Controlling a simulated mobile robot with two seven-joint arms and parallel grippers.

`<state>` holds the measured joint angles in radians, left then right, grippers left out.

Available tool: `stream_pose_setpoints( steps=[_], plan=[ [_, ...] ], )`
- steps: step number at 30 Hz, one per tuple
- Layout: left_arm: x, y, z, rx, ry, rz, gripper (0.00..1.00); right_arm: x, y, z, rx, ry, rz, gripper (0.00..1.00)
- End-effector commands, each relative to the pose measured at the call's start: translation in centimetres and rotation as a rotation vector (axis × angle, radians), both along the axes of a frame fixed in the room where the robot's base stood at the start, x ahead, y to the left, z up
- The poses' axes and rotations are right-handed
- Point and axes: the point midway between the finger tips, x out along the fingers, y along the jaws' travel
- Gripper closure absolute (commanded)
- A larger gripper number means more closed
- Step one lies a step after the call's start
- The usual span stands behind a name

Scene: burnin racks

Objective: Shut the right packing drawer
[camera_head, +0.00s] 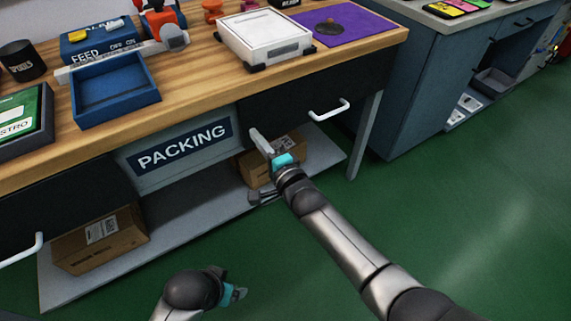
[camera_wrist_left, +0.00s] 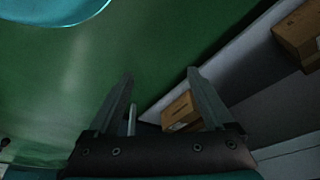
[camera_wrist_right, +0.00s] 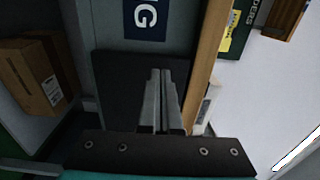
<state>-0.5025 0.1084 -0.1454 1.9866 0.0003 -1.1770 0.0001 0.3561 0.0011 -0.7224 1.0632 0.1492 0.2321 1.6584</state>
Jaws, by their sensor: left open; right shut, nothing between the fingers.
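The right packing drawer (camera_head: 290,105) is a dark front under the right part of the wooden bench, with a pale bar handle (camera_head: 330,110). I see no drawer interior, and cannot tell whether it stands slightly out. My right gripper (camera_head: 258,138) is shut and empty, by the drawer's left end near the PACKING sign (camera_head: 184,146). In the right wrist view the closed fingers (camera_wrist_right: 165,75) overlap a dark panel (camera_wrist_right: 115,85); contact cannot be told. My left gripper (camera_head: 238,294) is low at the front over the floor; its fingers are open and empty in the left wrist view (camera_wrist_left: 160,85).
Cardboard boxes (camera_head: 100,240) sit on the low shelf under the bench. Another drawer handle (camera_head: 22,250) shows at the far left. A bench leg (camera_head: 366,135) and a grey-blue cabinet (camera_head: 415,85) stand to the right. The green floor (camera_head: 460,210) in front is clear.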

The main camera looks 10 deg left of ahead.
Motion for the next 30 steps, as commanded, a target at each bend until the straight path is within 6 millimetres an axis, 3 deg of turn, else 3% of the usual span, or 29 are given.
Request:
stream_pose_setpoints(
  steps=[18,30],
  plan=[
    [-3.3,1.0,-6.2,0.019,0.085,-0.004,0.14,-5.8,-4.3,0.0,0.000,0.002,0.002,1.00],
    [-3.8,1.6,-7.7,0.026,0.083,-0.005,0.14,-7.2,-5.4,-0.1,-0.001,-0.001,0.002,1.00]
  ],
)
